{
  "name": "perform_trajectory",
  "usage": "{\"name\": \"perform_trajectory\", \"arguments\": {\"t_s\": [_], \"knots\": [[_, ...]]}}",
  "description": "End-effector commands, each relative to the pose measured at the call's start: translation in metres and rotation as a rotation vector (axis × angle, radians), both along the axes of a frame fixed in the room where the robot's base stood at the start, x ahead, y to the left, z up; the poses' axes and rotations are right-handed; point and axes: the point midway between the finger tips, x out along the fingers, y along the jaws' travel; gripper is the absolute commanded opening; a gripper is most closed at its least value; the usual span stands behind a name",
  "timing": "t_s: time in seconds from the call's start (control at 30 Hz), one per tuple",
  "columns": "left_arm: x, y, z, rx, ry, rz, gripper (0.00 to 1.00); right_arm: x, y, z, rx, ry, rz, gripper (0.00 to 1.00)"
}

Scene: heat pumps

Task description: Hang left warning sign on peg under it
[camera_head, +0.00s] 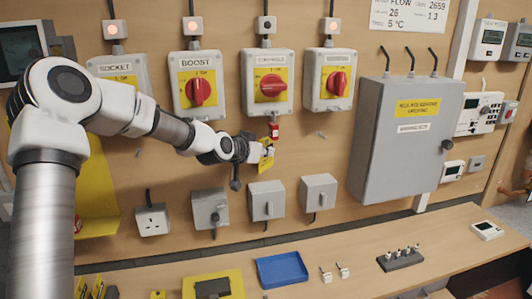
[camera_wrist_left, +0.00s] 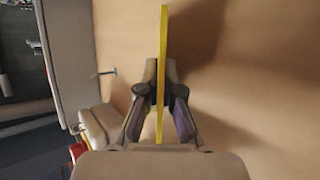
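My left gripper (camera_head: 262,150) is in front of the wooden board, below the third switch box. It is shut on a thin yellow warning sign (camera_head: 266,160). In the left wrist view the sign (camera_wrist_left: 161,60) shows edge-on between the two fingers (camera_wrist_left: 160,100). A small metal peg (camera_wrist_left: 104,73) sticks out of the board ahead and to the left of the sign, apart from it. A small peg (camera_head: 321,135) also shows under the rightmost switch box, right of the gripper.
A red padlock (camera_head: 274,129) hangs under the third switch box (camera_head: 269,84), close above my left gripper. Grey boxes (camera_head: 267,200) are mounted below it. A large grey cabinet (camera_head: 405,135) stands to the right. The bench holds a blue tray (camera_head: 282,270) and small parts.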

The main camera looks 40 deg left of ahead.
Motion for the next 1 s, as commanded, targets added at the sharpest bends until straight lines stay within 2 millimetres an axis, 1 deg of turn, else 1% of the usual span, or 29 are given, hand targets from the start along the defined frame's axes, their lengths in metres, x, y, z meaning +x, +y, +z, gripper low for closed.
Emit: {"name": "perform_trajectory", "arguments": {"t_s": [0.73,0.77,0.8,0.83,0.87,1.0], "knots": [[0.0006,0.0007,-0.0056,0.000,0.000,0.000,0.00,0.0000,0.0000,-0.0051,0.000,0.000,0.000,0.96],[0.0007,0.0007,-0.0055,0.000,0.000,0.000,0.08,0.0000,0.0000,-0.0051,0.000,0.000,0.000,0.96],[0.0007,0.0007,-0.0055,0.000,0.000,0.000,0.22,0.0000,0.0000,-0.0051,0.000,0.000,0.000,0.96],[0.0007,0.0007,-0.0055,0.000,0.000,0.000,0.32,0.0000,0.0000,-0.0051,0.000,0.000,0.000,0.96],[0.0007,0.0008,-0.0055,0.000,0.000,0.000,0.35,0.0000,0.0000,-0.0051,0.000,0.000,0.000,0.96],[0.0008,0.0009,-0.0052,0.000,-0.001,0.001,0.35,0.0000,0.0000,-0.0051,0.000,0.000,0.000,0.96]]}}
